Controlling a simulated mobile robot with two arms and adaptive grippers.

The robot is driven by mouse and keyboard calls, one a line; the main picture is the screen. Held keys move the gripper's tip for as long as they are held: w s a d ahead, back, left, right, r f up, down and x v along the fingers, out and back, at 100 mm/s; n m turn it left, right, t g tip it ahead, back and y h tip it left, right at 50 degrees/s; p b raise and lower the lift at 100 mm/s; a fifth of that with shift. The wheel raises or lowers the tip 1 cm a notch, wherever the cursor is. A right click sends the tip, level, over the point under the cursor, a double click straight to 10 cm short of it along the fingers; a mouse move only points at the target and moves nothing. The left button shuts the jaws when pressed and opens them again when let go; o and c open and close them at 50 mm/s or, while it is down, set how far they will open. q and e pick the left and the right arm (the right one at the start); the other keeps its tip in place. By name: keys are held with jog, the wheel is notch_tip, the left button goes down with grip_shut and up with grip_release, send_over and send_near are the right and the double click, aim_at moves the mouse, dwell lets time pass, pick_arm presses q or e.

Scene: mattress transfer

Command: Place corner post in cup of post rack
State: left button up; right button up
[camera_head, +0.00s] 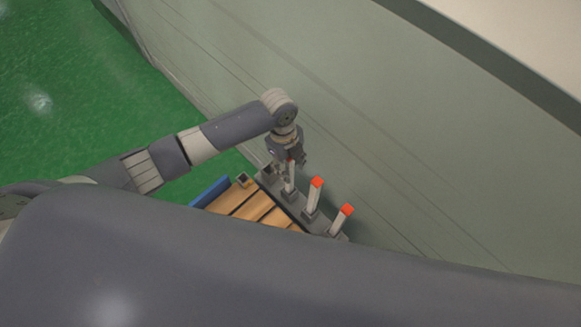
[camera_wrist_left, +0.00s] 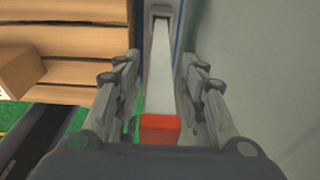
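A white corner post (camera_head: 290,179) with a red-orange cap (camera_wrist_left: 159,129) stands in a grey cup of the post rack (camera_head: 302,222). My left gripper (camera_head: 284,169) is at the top of this post, pointing down. In the left wrist view its fingers (camera_wrist_left: 161,95) are on both sides of the post, with narrow gaps between, so it looks open around the post. The foot of the post meets the cup (camera_wrist_left: 160,22) at the far end. Two more red-capped posts, a middle one (camera_head: 313,198) and a right one (camera_head: 341,219), stand in the rack. My right gripper is not in view.
A wooden slatted pallet (camera_head: 245,204) lies beside the rack, with a blue edge (camera_head: 211,192) on its left. A grey-green wall (camera_head: 400,130) rises close behind the rack. The green floor (camera_head: 60,90) is clear at left. My own body hides the foreground.

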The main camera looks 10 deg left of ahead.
pick_arm(q)
notch_tip(320, 180, up, 11)
jog(key=a, duration=0.1)
jog(key=shift+w+a+f, duration=0.2)
jog(key=shift+w, duration=0.25)
